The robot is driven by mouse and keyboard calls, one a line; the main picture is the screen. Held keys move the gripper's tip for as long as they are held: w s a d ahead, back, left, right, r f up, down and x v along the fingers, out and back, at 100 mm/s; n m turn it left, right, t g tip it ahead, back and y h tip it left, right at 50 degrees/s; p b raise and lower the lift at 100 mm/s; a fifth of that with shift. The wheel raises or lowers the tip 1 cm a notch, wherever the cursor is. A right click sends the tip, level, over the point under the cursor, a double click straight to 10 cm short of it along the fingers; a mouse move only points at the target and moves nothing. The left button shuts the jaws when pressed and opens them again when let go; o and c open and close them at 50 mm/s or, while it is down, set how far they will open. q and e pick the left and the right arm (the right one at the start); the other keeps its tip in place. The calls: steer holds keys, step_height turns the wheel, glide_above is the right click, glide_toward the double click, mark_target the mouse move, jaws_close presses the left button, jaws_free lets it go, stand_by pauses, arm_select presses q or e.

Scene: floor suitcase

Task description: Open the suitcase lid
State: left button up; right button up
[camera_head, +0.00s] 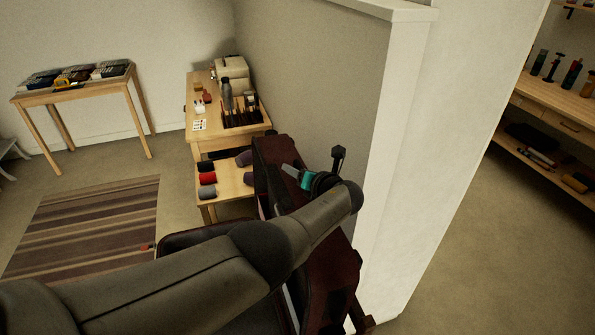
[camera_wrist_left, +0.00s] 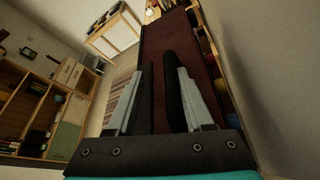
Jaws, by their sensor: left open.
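The suitcase's dark red lid (camera_head: 333,268) stands steeply raised beside the white wall end, partly hidden behind my left arm. The dark edge of the suitcase's lower part (camera_head: 195,236) shows to the left of it, mostly hidden by the arm. My left gripper (camera_head: 289,170) is at the upper part of the lid, with its fingers over the dark red surface. In the left wrist view the gripper (camera_wrist_left: 160,65) is open, and the lid (camera_wrist_left: 170,35) fills the space beyond and between the fingers. Contact cannot be told. My right gripper is not in view.
A white wall end (camera_head: 400,150) stands close to the right of the lid. A wooden desk (camera_head: 215,125) with several items is behind the suitcase. A striped rug (camera_head: 90,225) lies on open floor to the left. A shelf (camera_head: 555,105) stands far right.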

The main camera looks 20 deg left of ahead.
arm_select(q)
steer(key=shift+s+d+r+p, duration=0.15)
steer(key=shift+s+d+p, duration=0.15)
steer(key=shift+p, duration=0.2)
steer(key=p+v, duration=0.4)
steer(key=v, duration=0.2)
steer(key=shift+d+r, duration=0.2)
steer(key=p+v, duration=0.2)
steer(key=v, duration=0.5)
steer(key=shift+f, duration=0.15)
steer(key=shift+s+d, duration=0.35)
steer(key=shift+s, duration=0.05)
